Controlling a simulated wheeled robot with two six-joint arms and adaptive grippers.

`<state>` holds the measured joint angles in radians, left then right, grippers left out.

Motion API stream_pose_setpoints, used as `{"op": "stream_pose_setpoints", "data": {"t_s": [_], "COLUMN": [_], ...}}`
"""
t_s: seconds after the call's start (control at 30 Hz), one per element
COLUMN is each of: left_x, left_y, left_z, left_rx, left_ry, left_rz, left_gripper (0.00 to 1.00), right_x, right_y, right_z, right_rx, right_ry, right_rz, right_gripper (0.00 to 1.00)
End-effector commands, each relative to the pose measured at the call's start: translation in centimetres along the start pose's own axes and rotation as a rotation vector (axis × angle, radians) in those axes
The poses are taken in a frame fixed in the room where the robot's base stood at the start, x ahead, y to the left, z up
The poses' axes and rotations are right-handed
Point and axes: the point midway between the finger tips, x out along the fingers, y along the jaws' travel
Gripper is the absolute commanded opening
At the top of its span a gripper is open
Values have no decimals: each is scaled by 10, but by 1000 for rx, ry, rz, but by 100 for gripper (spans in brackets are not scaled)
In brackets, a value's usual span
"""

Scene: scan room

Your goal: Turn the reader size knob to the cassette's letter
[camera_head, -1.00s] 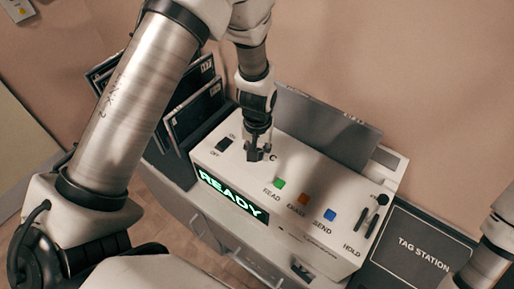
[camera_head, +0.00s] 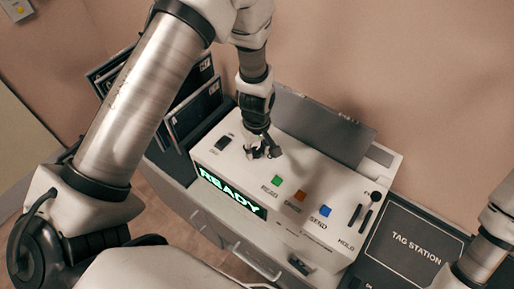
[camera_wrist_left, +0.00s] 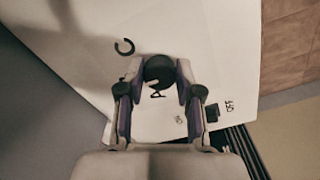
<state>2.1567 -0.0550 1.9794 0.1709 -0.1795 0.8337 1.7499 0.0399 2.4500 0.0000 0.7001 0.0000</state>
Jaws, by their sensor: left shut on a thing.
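The reader (camera_head: 310,215) is a pale box whose green display reads READY. My left gripper (camera_head: 264,151) points down at its top, between the ON/OFF switch and the coloured buttons. In the left wrist view the gripper (camera_wrist_left: 161,72) is shut on the dark round size knob (camera_wrist_left: 158,68), one finger on each side. The knob's pointer cannot be made out. Dark cassettes (camera_head: 195,112) stand in a rack left of the reader; their letters are too small to read.
Green READ (camera_head: 276,181), orange ERASE (camera_head: 299,197) and blue SEND (camera_head: 325,211) buttons lie to the right of the gripper. A grey panel (camera_head: 320,128) stands behind. The dark TAG STATION pad (camera_head: 415,246) is at right, beside my right arm.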

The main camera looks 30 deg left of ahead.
Motion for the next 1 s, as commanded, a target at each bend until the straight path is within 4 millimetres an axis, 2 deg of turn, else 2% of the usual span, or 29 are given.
{"op": "stream_pose_setpoints", "data": {"t_s": [0.37, 0.4, 0.47, 0.8, 0.87, 1.0], "left_x": [0, 0, 0, -3, -10, -38], "left_y": [1, 1, 1, 1, 1, 1], "left_z": [-1, -1, -1, -1, -1, -2], "left_rx": [-4, -4, -4, -3, -3, -5], "left_ry": [3, 3, 3, 1, 2, 3], "left_rz": [4, 4, 4, 2, 3, 6], "left_gripper": [0, 42, 60, 60, 60, 60], "right_x": [0, 0, 0, 0, 0, 0], "right_y": [0, 0, 0, 0, 0, 0], "right_z": [0, 0, 0, 0, 0, 0], "right_rx": [0, 0, 0, 0, 0, 0], "right_ry": [0, 0, 0, 0, 0, 0], "right_rz": [0, 0, 0, 0, 0, 0], "right_gripper": [0, 0, 0, 0, 0, 0]}}
